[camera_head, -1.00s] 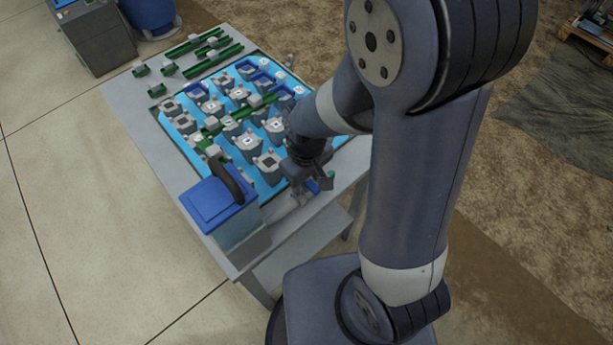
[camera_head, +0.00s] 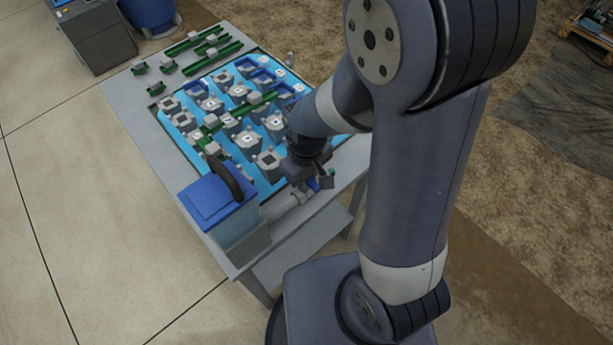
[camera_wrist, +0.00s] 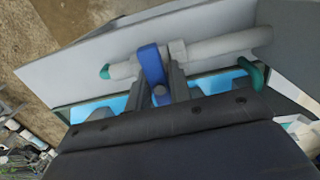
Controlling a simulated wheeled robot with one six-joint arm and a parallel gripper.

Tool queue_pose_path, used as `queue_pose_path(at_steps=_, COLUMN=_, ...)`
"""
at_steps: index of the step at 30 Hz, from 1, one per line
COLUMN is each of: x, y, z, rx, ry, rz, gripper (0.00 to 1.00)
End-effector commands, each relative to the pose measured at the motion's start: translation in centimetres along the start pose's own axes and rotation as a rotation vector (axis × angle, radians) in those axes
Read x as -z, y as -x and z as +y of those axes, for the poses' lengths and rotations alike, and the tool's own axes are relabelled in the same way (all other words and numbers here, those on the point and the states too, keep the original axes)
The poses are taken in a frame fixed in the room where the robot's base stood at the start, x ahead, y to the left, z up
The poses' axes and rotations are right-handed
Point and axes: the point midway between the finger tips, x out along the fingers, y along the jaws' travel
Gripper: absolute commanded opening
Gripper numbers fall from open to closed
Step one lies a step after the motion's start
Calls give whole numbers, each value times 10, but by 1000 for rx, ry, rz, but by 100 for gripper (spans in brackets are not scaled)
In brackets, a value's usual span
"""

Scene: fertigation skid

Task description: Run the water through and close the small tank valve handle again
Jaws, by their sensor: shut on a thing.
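The small tank (camera_head: 228,228) with a blue lid stands at the table's near left corner. A grey pipe (camera_wrist: 215,47) runs along the table edge, with a teal end on the left in the wrist view. The blue valve handle (camera_wrist: 152,63) sits on this pipe and points across it, toward my gripper. My gripper (camera_wrist: 163,88) is shut on the handle, with one grey finger on each side of its lower end. In the head view my gripper (camera_head: 321,183) is at the table's near edge, right of the tank; the handle is mostly hidden there.
A blue panel (camera_head: 267,187) with several grey and white blocks and green strips covers the table behind my gripper. A dark hose or handle (camera_head: 226,178) arches over the tank lid. A lower shelf (camera_head: 300,250) juts out below. Open floor lies left.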

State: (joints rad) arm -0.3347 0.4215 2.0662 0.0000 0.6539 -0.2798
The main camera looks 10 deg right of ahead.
Motion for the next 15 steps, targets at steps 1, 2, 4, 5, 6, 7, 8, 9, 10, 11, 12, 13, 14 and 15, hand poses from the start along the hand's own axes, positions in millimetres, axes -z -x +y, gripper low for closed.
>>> queue_pose_path(at_steps=1, x=0, y=0, z=0, rx=0, ry=33, rz=0, gripper=0)
queue_pose_path(at_steps=2, x=0, y=0, z=0, rx=0, ry=61, rz=0, gripper=0)
queue_pose_path(at_steps=4, x=0, y=0, z=0, rx=0, ry=139, rz=0, gripper=0)
queue_pose_path(at_steps=5, x=0, y=0, z=0, rx=0, ry=174, rz=0, gripper=0)
queue_pose_path(at_steps=6, x=0, y=0, z=0, rx=0, ry=222, rz=0, gripper=0)
queue_pose_path(at_steps=7, x=0, y=0, z=0, rx=0, ry=256, rz=0, gripper=0)
queue_pose_path(at_steps=8, x=0, y=0, z=0, rx=0, ry=291, rz=0, gripper=0)
queue_pose_path(at_steps=9, x=0, y=0, z=0, rx=0, ry=337, rz=0, gripper=0)
queue_pose_path(at_steps=10, x=0, y=0, z=0, rx=0, ry=372, rz=0, gripper=0)
queue_pose_path(at_steps=11, x=0, y=0, z=0, rx=0, ry=406, rz=0, gripper=0)
queue_pose_path(at_steps=12, x=0, y=0, z=0, rx=0, ry=452, rz=0, gripper=0)
queue_pose_path(at_steps=13, x=0, y=0, z=0, rx=0, ry=486, rz=0, gripper=0)
queue_pose_path(at_steps=14, x=0, y=0, z=0, rx=0, ry=520, rz=0, gripper=0)
queue_pose_path(at_steps=15, x=0, y=0, z=0, rx=0, ry=567, rz=0, gripper=0)
